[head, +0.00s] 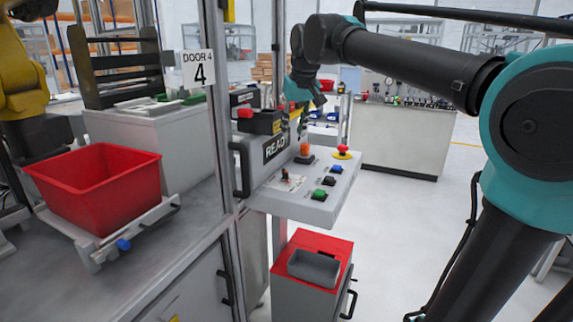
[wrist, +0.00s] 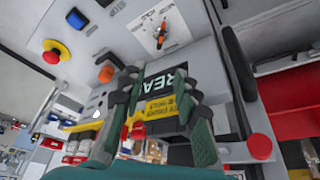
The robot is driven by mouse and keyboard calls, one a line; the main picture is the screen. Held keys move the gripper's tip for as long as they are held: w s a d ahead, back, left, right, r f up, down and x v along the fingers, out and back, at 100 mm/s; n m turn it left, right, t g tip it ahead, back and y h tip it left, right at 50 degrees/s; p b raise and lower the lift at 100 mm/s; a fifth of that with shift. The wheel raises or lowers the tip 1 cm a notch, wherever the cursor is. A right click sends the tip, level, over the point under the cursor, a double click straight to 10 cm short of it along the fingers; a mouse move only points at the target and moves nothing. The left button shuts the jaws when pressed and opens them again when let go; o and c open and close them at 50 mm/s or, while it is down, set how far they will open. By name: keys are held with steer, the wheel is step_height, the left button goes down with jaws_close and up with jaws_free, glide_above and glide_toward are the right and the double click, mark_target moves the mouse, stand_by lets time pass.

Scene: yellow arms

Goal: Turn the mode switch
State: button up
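The mode switch (head: 285,176) is a small dark knob with a red-orange tip on a white plate, on the near left of the sloped grey control panel (head: 303,203). In the wrist view the mode switch (wrist: 161,35) shows at the top centre, its handle pointing across the white plate. My gripper (head: 301,128) is over the back of the panel, by the READY display (head: 276,147). In the wrist view my gripper (wrist: 158,88) has its two fingers spread with nothing held between them. The switch is beyond the fingertips, apart from them.
The panel also carries a red emergency button (head: 342,150), an orange knob (head: 305,151), and blue (head: 336,169), black (head: 329,181) and green (head: 319,195) buttons. A metal door post (head: 222,120) stands left of it. A red cart (head: 310,265) is below. Open floor lies right.

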mark_target(285, 170)
steer(key=x, duration=1.7)
steer(key=shift+w+a+f, duration=0.1)
steer(key=shift+f, duration=0.05)
jaws_close()
